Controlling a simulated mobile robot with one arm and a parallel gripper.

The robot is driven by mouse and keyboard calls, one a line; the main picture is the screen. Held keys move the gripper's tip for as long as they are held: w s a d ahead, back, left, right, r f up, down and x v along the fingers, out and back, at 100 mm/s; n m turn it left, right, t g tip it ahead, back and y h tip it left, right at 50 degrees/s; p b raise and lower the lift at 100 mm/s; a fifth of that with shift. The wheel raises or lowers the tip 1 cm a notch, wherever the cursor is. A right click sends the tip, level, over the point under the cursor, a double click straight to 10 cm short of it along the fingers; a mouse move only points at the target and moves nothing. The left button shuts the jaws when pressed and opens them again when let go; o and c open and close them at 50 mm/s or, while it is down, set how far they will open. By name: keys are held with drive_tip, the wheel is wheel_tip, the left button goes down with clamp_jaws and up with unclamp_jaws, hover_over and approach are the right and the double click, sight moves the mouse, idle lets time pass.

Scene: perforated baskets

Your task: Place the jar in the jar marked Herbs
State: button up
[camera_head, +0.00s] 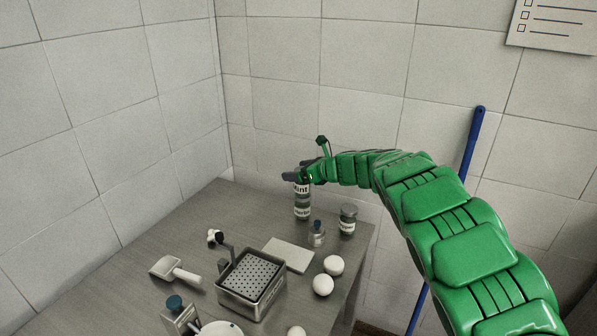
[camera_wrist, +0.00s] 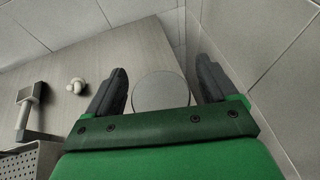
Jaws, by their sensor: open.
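A tall jar (camera_head: 302,208) with grey-and-white label bands stands at the back of the table. The upper band ends in "int"; its lower lettering is too small to read. My gripper (camera_head: 299,176) is open at its top. In the wrist view, the jar's round grey lid (camera_wrist: 160,90) lies between the spread fingers of my gripper (camera_wrist: 162,72), with a gap on each side. A shorter jar (camera_head: 348,220) with a dark lid and a white label stands to the right. I cannot read "Herbs" on either jar.
A small blue-topped bottle (camera_head: 317,234) stands close in front of the jars. A flat pale board (camera_head: 288,254), white balls (camera_head: 333,265), a perforated basket (camera_head: 250,284) and a white scoop (camera_head: 174,270) are nearer. Tiled walls stand close behind. The table's back left is clear.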

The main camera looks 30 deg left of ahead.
drive_tip(key=shift+r, duration=0.1)
drive_tip(key=shift+d+r, duration=0.3)
drive_tip(key=shift+d, duration=0.2)
drive_tip(key=v, duration=1.1)
drive_tip(key=shift+f, duration=0.15)
